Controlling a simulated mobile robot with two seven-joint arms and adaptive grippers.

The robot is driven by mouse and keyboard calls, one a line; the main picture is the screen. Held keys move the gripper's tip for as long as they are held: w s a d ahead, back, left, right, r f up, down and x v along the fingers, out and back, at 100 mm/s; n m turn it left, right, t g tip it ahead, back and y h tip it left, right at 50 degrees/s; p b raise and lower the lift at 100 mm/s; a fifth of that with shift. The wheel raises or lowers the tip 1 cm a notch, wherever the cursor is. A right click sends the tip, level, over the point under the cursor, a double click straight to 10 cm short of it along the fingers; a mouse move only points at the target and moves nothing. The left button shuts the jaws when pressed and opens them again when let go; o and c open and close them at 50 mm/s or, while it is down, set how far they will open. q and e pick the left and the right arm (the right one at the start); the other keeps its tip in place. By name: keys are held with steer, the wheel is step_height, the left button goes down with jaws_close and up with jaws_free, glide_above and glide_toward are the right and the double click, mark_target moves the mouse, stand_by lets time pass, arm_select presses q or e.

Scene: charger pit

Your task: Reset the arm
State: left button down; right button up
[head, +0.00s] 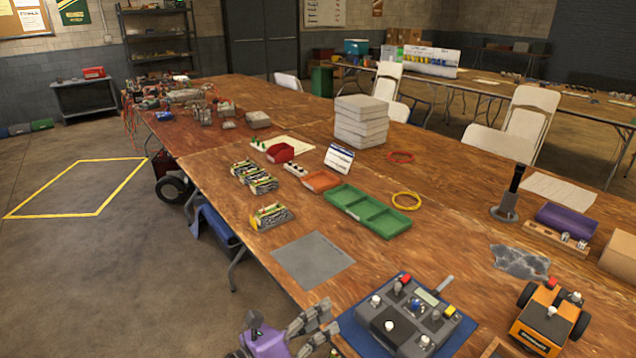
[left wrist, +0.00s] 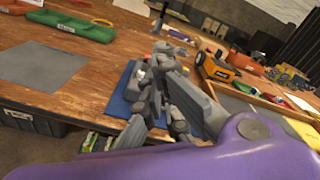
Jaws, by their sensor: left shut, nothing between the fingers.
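My left gripper (head: 318,326) shows at the bottom of the head view, at the end of my purple arm, over the near table edge. It is shut and empty. In the left wrist view my left gripper (left wrist: 158,75) points away over the table, its fingers together. It is just left of the grey control box (head: 408,315) on its blue mat (head: 352,328), apart from the box in the head view. In the left wrist view the gripper hides most of the box and part of the blue mat (left wrist: 120,98). My right gripper is not in view.
The wooden table (head: 230,215) holds a grey mat (head: 312,260), a green tray (head: 385,226), battery packs (head: 254,176) and an orange wheeled robot (head: 545,318) to the right. A black-handled stand (head: 508,198) rises at the right. The floor left of the table is open.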

arm_select(q)
steer(key=s+a+f+n+t+y+p, duration=0.1)
steer(key=s+a+f+n+t+y, duration=0.15)
steer(key=a+f+n+y, duration=0.75)
steer(key=s+a+r+n+t+p, duration=0.1)
steer(key=s+a+r+n, duration=0.2)
steer(key=n, duration=1.4)
steer(key=s+a+f+n+g+y+p, duration=0.1)
steer(key=s+f+n, duration=0.3)
steer(key=s, duration=0.5)
steer(key=s+a+f+n+g+y+p, duration=0.1)
steer(key=s+a+f+n, duration=0.3)
steer(key=s, duration=0.4)
steer(key=s+a+f+n+g+y+p, duration=0.1)
steer(key=s+a+f+n+g, duration=0.1)
steer(key=s, duration=0.7)
step_height(320, 180, down, 4)
steer(key=n+g, duration=0.1)
steer(key=n, duration=0.1)
steer(key=shift+s+a+r+n+g, duration=0.2)
steer(key=shift+s+a+n+g, duration=0.1)
steer(key=shift+s+g, duration=0.05)
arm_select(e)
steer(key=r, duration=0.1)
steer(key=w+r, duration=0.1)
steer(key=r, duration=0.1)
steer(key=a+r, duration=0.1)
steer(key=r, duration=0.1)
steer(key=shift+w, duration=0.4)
